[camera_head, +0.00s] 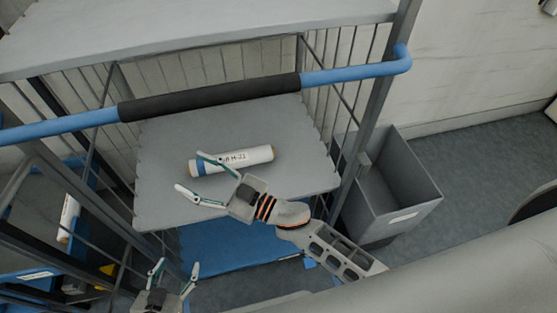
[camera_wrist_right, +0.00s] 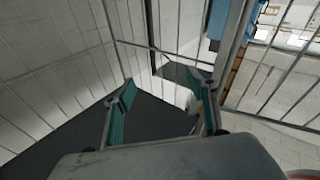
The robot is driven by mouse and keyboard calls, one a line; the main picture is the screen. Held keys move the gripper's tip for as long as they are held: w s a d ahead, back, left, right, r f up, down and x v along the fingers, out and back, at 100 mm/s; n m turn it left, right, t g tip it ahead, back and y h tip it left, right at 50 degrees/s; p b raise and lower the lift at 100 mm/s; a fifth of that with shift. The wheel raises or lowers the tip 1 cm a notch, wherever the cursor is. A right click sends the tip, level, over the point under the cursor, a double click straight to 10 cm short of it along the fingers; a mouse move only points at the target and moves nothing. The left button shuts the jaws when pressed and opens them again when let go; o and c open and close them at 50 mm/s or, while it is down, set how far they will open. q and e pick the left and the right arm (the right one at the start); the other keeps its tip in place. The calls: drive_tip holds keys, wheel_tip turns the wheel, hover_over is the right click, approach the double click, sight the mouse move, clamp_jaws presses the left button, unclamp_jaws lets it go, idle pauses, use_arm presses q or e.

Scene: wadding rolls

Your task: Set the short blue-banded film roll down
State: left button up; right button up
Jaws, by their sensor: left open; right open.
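The short white film roll (camera_head: 245,157) with a blue band near its left end lies on its side on the grey shelf (camera_head: 165,215) of the cage trolley. Its printed label is partly covered. My right gripper (camera_head: 189,172) is open by the roll's banded end; its upper finger crosses in front of the roll. The right gripper (camera_wrist_right: 167,95) also shows open in the wrist view, with a small pale patch beside its right finger that I cannot identify. My left gripper (camera_head: 177,266) is open and empty at the bottom of the head view.
A blue rail with a black sleeve (camera_head: 210,97) runs above the shelf's front. A grey bin (camera_head: 408,205) stands right of the trolley. Another white roll (camera_head: 68,215) is at the left behind bars. Wire mesh (camera_wrist_right: 60,60) surrounds the shelf.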

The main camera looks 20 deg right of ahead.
drive_tip(key=s+d+f+m+t+h, duration=0.1)
drive_tip(key=s+d+f+m+h, duration=0.1)
drive_tip(key=d+f+m+h, duration=0.5)
drive_tip(key=s+d+f+t+h, duration=0.1)
drive_tip(key=s+d+f+h, duration=0.3)
drive_tip(key=d, duration=0.7)
drive_tip(key=s+d+f+m+g+h, duration=0.1)
drive_tip(key=s+d+f+g+h, duration=0.1)
drive_tip(key=s+d+f, duration=0.6)
wheel_tip(320, 180, down, 2)
drive_tip(key=shift+s+d+g, duration=0.3)
drive_tip(key=shift+d+g, duration=0.6)
drive_tip(key=shift+d, duration=0.35)
use_arm(q)
drive_tip(key=c, duration=0.9)
use_arm(e)
drive_tip(key=c, duration=0.8)
use_arm(q)
drive_tip(key=shift+s+d, duration=0.1)
use_arm(e)
drive_tip(key=shift+s, duration=0.15)
drive_tip(key=shift+c, duration=0.2)
